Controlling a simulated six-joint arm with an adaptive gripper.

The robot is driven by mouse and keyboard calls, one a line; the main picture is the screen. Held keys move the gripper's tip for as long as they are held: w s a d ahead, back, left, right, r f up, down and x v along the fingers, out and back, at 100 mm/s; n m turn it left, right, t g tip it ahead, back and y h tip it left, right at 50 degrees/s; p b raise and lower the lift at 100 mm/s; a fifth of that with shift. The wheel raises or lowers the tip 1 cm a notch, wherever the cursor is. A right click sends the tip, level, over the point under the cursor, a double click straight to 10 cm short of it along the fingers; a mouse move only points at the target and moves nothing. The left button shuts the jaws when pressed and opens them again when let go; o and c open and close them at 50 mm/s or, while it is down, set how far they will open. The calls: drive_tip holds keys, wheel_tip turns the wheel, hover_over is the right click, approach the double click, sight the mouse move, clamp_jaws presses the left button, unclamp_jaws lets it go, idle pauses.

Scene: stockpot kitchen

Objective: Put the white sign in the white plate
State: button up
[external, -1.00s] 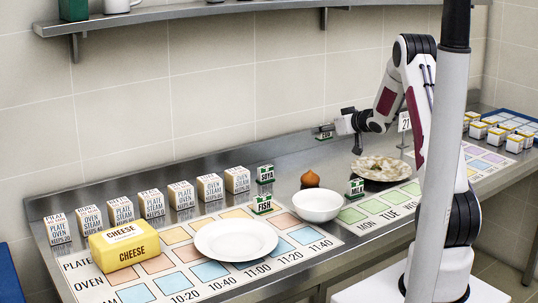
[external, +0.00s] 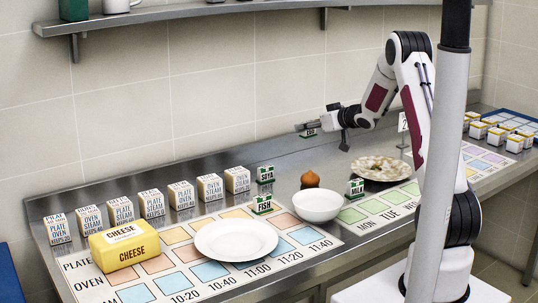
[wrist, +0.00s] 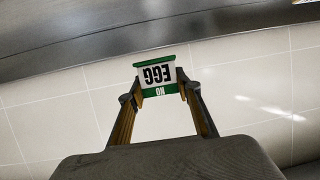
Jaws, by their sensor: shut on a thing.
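My gripper (external: 318,125) is shut on a small white sign with green edges (wrist: 156,73), lettered "NO EGG" and upside down in the wrist view. In the external view the sign (external: 309,133) is small at the fingertips, in the air near the back wall. A flat, empty white plate (external: 236,240) lies on the printed mat at the front, well below and left of the gripper. Another pale plate (external: 381,178) holds light food pieces under my arm. A white number sign (external: 403,122) stands behind that plate.
A white bowl (external: 317,206), a brown onion (external: 310,180) and the SOYA (external: 265,174), FISH (external: 262,204) and MILK (external: 355,188) signs stand around the plate. A yellow CHEESE block (external: 124,247) and several labelled boxes (external: 152,203) are at left.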

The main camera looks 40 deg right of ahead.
drive_tip(key=s+a+n+y, duration=0.1)
drive_tip(key=a+n+y, duration=0.2)
drive_tip(key=a, duration=1.1)
drive_tip(key=n+g+y, duration=0.8)
drive_tip(key=n+g, duration=0.1)
drive_tip(key=n, duration=0.1)
hover_over(236, 245)
drive_tip(key=shift+d+f, duration=0.1)
drive_tip(key=shift+f, duration=0.25)
drive_tip(key=shift+f+m+t, duration=0.1)
drive_tip(key=shift+m+t, duration=0.2)
drive_tip(key=shift+t, duration=0.1)
drive_tip(key=shift+f, duration=2.85)
drive_tip(key=shift+f, duration=2.1)
